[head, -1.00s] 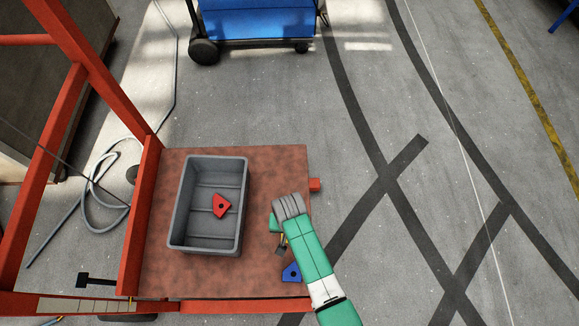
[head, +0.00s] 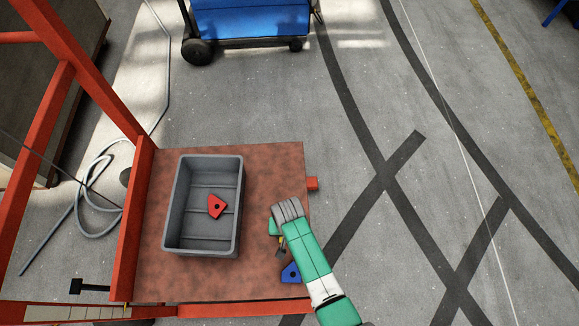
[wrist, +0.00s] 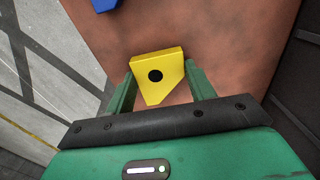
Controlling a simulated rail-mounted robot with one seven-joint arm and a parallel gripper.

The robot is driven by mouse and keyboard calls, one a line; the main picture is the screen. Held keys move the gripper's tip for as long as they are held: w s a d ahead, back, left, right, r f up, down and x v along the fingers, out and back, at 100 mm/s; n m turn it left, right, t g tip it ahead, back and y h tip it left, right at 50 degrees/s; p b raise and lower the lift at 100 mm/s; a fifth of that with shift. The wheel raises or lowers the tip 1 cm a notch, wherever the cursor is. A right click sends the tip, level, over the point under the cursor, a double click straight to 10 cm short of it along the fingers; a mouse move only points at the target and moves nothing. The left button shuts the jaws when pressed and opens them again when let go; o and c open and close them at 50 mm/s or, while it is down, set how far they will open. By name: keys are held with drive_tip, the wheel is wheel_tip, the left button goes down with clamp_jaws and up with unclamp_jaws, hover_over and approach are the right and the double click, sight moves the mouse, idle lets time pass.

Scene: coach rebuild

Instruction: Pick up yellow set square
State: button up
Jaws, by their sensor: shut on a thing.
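The yellow set square (wrist: 158,72) is a thick plate with a dark round hole, seen between the two green fingers in the wrist view. My gripper (wrist: 160,88) is shut on it. In the head view my gripper (head: 281,243) is at the right part of the brown tabletop, and the set square is mostly hidden by my arm there. I cannot tell whether the set square still touches the tabletop.
A grey bin (head: 178,243) stands on the brown tabletop (head: 265,165), left of my gripper, with a red set square (head: 217,206) inside. A blue set square (head: 291,273) lies near the front right edge. Red frame posts (head: 92,85) rise at the left.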

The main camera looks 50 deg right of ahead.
drive_tip(key=shift+r, duration=0.15)
drive_tip(key=shift+r+p, duration=0.3)
drive_tip(key=r+p, duration=0.2)
drive_tip(key=r, duration=0.1)
drive_tip(key=shift+s+r, duration=0.1)
drive_tip(key=shift+s, duration=0.2)
drive_tip(key=s+d+r+p, duration=0.1)
drive_tip(key=s+d+p, duration=0.2)
drive_tip(key=s, duration=1.2)
drive_tip(key=shift+d+p, duration=0.15)
drive_tip(key=shift+p, duration=0.25)
